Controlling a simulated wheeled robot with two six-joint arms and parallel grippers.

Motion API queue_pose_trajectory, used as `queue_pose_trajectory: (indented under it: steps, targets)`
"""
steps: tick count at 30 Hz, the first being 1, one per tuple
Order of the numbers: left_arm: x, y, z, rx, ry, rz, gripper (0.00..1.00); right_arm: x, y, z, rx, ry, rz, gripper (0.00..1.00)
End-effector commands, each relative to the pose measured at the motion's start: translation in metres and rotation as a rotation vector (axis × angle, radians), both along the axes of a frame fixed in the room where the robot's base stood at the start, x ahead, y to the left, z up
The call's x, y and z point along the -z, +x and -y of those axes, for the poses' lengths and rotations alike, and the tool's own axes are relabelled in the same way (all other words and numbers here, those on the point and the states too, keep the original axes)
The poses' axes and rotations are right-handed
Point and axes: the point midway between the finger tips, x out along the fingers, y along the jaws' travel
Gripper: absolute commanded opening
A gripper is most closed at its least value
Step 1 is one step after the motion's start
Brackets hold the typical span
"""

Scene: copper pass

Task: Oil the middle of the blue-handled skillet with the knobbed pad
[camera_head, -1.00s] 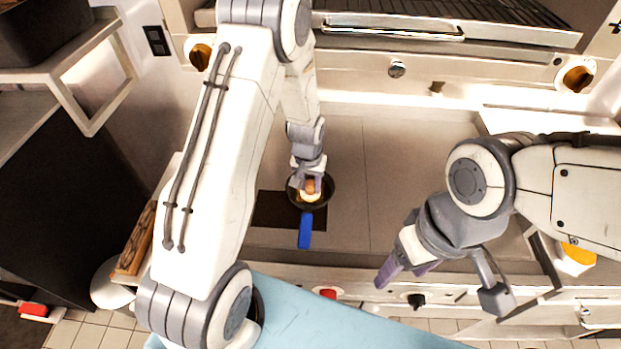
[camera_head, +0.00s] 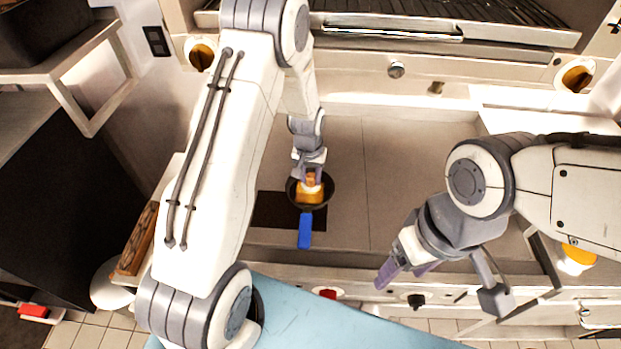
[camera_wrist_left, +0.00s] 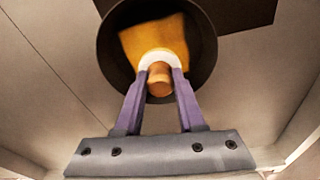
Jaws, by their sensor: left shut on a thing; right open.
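The blue-handled skillet (camera_head: 326,194) sits on the flat counter, its blue handle (camera_head: 305,231) pointing toward me. It also shows as a dark round pan in the left wrist view (camera_wrist_left: 206,48). My left gripper (camera_head: 310,177) is over the skillet, shut on the knob of the knobbed pad. The pad (camera_head: 309,194) is orange-yellow and squarish; in the left wrist view the pad (camera_wrist_left: 150,38) lies within the skillet's outline, with its brown knob (camera_wrist_left: 159,80) between the purple fingers. I cannot tell whether it touches the pan floor. My right gripper (camera_head: 405,272) is open and empty, right of the skillet.
A dark square plate (camera_head: 275,212) lies under and beside the skillet. A wooden board (camera_head: 137,240) is at the left. A white and orange container (camera_head: 575,258) stands at the right. The counter (camera_head: 400,160) between the skillet and my right arm is clear.

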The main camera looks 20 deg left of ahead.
Motion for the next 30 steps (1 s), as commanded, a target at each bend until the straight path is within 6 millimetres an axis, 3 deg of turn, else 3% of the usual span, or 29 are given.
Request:
queue_pose_trajectory:
  steps: [7,22,30]
  targets:
    - [-0.007,0.000,0.000,0.000,0.000,0.002,0.00,-0.006,0.000,0.000,0.000,0.000,0.000,0.69]
    - [-0.058,0.000,0.000,0.000,0.000,0.001,0.00,-0.044,0.000,0.000,0.000,0.000,0.000,0.69]
    - [-0.059,0.000,0.000,0.001,0.000,0.000,0.00,-0.045,0.000,0.000,0.000,0.000,0.000,0.69]
